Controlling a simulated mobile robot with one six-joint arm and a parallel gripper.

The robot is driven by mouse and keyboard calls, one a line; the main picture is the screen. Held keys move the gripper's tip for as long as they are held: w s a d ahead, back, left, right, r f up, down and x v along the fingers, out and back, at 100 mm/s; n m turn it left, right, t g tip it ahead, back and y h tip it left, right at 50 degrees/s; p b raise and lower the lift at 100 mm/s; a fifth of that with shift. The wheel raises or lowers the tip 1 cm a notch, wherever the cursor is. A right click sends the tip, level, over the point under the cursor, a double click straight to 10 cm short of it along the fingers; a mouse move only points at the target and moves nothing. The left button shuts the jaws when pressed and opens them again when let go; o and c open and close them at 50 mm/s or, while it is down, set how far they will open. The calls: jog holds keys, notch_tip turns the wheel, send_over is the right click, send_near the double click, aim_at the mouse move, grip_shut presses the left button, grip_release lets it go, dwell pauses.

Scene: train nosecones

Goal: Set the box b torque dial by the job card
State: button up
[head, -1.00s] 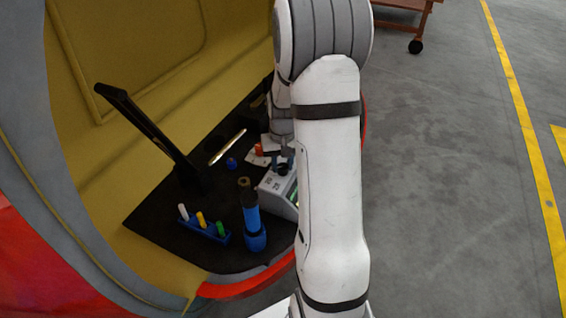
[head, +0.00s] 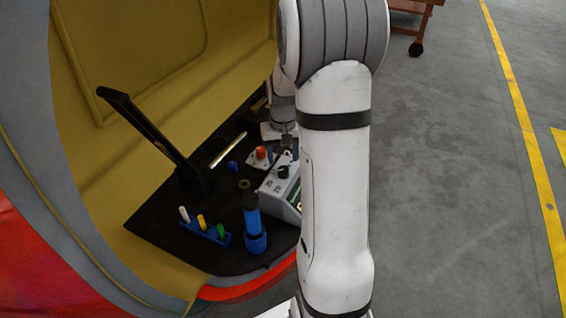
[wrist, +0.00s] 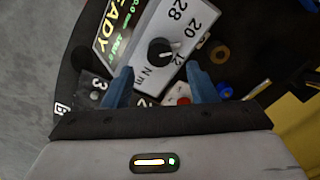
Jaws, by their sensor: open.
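The torque box (head: 281,186) is a light grey case with a black dial knob (head: 283,172) on its face. In the wrist view the knob (wrist: 160,51) has a white pointer aimed between the printed 20 and 12, above "N m"; 28 also shows. A lit display (wrist: 112,32) with green and yellow text is cut off at the top. My gripper (wrist: 160,80) is open and empty, its two blue fingers apart below the knob and not touching it. In the head view my gripper (head: 288,142) is small, behind the knob. I cannot make out a job card.
A blue cylindrical tool (head: 252,220) stands in front of the box, beside a rack (head: 206,232) of white, yellow and green pieces. A dark slanted bar (head: 150,130) rises at left. An orange-red button (head: 262,152) sits close behind the box. The curved shell wall is at left.

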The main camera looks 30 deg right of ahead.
aim_at(282, 170)
jog(key=shift+r, duration=1.5)
jog(key=shift+a+r, duration=0.15)
jog(key=shift+r, duration=0.1)
jog(key=s+a+r+n+t+p, duration=0.1)
jog(key=s+a+r+p, duration=0.1)
jog(key=s+a+r, duration=0.5)
jog(key=s+a+r+n+t+p, duration=0.1)
jog(key=s+a+r, duration=0.5)
jog(key=s, duration=0.6)
jog(key=shift+s+a+r+n+t+p, duration=0.35)
jog(key=shift+n+p, duration=0.25)
jog(key=shift+p, duration=0.5)
